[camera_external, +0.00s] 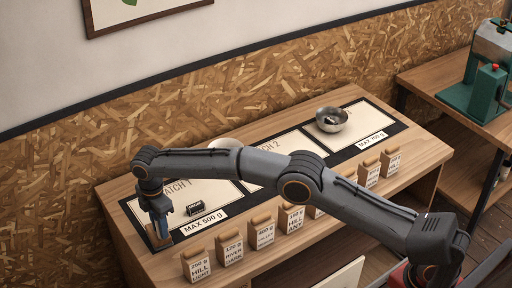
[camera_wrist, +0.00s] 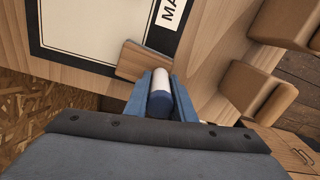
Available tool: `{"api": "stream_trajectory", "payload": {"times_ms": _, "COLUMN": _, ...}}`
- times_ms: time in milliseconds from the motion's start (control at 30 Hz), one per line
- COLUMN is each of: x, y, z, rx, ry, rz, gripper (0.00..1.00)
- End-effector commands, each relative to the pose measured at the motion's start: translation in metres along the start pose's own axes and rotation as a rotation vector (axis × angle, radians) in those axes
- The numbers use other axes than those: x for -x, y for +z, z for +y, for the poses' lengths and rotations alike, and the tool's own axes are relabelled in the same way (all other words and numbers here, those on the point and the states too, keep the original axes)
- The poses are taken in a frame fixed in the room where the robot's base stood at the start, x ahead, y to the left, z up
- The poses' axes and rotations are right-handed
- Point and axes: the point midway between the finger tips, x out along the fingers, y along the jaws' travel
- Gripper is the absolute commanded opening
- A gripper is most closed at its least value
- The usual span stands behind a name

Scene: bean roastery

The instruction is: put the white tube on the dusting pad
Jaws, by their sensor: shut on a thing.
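My gripper (camera_wrist: 161,92) is shut on the white tube (camera_wrist: 161,86), which has a blue part nearer the palm. In the external view my gripper (camera_external: 162,225) points down at the left front of the table, and the tube cannot be made out there. A small flat brown wooden-looking slab (camera_wrist: 130,60) lies just beyond and left of the fingertips in the wrist view.
A black-bordered mat (camera_external: 408,127) with pale batch panels covers the table's back. A metal bowl (camera_external: 332,119) stands on the right panel. A small black item (camera_external: 195,209) lies on the left one. Several brown bags (camera_external: 229,249) line the front edge. My arm hides part of the middle.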

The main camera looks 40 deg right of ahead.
Motion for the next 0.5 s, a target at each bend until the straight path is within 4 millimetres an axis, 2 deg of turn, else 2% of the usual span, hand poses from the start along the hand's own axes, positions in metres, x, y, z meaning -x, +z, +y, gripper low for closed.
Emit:
{"api": "stream_trajectory", "payload": {"times_ms": 367, "x": -0.0045, "y": 0.0, "z": 0.0004, "rx": 0.0, "ry": 0.001, "rz": 0.001, "gripper": 0.02}}
{"api": "stream_trajectory", "payload": {"times_ms": 400, "x": -0.0038, "y": -0.0001, "z": 0.0004, "rx": 0.0, "ry": 0.001, "rz": 0.001, "gripper": 0.3}}
{"api": "stream_trajectory", "payload": {"times_ms": 467, "x": -0.0037, "y": -0.0001, "z": 0.0003, "rx": 0.0, "ry": 0.001, "rz": 0.001, "gripper": 0.4}}
{"api": "stream_trajectory", "payload": {"times_ms": 500, "x": -0.0036, "y": -0.0001, "z": 0.0003, "rx": 0.0, "ry": 0.001, "rz": 0.001, "gripper": 0.42}}
